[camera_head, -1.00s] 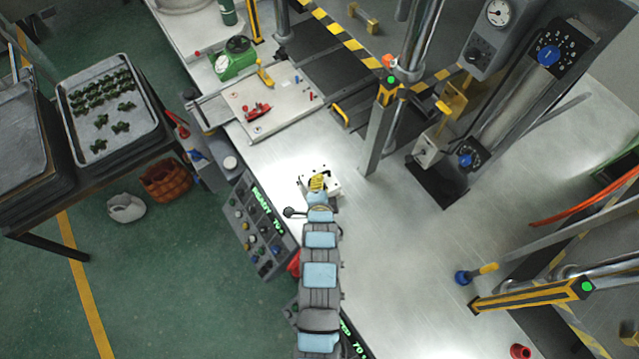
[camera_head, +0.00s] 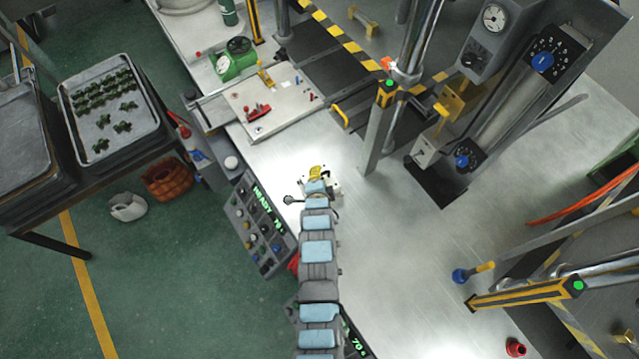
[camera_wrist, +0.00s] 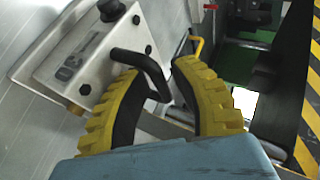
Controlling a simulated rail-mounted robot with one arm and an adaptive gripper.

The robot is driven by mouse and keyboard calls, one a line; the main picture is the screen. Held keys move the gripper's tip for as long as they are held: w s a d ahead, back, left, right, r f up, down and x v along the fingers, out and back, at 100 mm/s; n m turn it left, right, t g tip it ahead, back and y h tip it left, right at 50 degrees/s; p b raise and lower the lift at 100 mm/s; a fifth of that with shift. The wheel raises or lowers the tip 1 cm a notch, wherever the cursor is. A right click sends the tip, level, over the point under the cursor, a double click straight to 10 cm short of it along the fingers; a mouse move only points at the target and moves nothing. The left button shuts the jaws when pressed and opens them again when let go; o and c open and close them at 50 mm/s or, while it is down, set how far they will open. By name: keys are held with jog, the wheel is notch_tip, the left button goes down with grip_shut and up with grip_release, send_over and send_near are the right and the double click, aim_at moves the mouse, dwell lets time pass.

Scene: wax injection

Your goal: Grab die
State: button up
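The die, a pale metal block with black knobs and a dark handle, lies on the steel table in the head view (camera_head: 334,188). My arm partly covers it there. In the wrist view the die (camera_wrist: 95,48) fills the upper left, and its bent black handle (camera_wrist: 140,64) reaches toward my gripper. My gripper (camera_wrist: 160,78) has two yellow ribbed fingers, set apart. The handle's end lies between the fingertips in the picture; I cannot tell whether they touch it. In the head view my gripper (camera_head: 317,172) is over the die.
A control panel (camera_head: 258,225) stands left of the die. A white plate (camera_head: 270,102) with small tools lies behind it. A steel post (camera_head: 378,135) and a press with a gauge stand to the right. The table front right is mostly clear.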

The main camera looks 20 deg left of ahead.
grip_shut()
dwell(0.3)
